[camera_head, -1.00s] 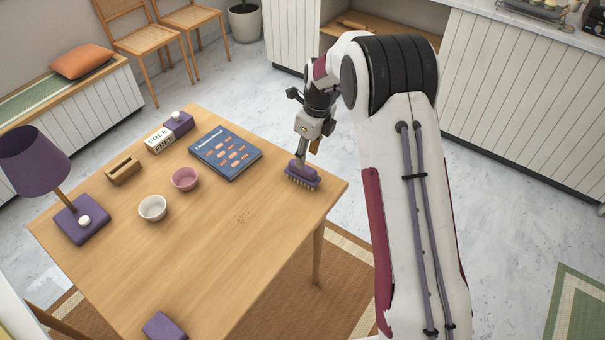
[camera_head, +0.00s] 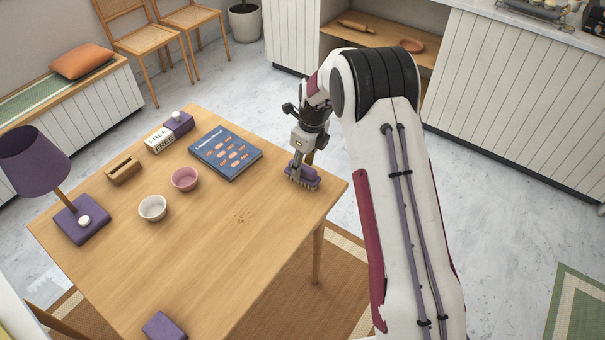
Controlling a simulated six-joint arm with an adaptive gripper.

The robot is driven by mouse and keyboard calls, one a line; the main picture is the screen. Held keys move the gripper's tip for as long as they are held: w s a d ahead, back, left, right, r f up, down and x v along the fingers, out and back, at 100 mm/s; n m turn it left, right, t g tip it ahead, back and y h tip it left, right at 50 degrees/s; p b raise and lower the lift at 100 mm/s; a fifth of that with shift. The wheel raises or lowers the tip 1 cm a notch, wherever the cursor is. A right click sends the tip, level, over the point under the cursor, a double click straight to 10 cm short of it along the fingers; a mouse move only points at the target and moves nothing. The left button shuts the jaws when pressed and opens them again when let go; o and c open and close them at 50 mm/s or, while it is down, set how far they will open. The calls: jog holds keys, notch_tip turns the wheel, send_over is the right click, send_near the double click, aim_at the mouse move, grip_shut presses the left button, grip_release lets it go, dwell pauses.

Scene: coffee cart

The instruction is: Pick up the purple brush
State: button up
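The purple brush (camera_head: 304,178) rests near the right corner of the wooden table (camera_head: 230,260), its pale bristles facing down. My gripper (camera_head: 298,166) points down right at the brush, its fingers reaching the brush's near left side. The fingers and my gripper's body hide part of the brush. Whether the fingers are apart or closed on the brush is too small to tell.
A blue book (camera_head: 225,152) lies left of the brush. Crumbs (camera_head: 242,216) lie mid-table. The table's front is mostly clear.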

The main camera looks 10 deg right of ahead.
jog(key=shift+f, duration=0.4)
jog(key=shift+f, duration=0.25)
dwell(1.0)
jog(key=c, duration=0.9)
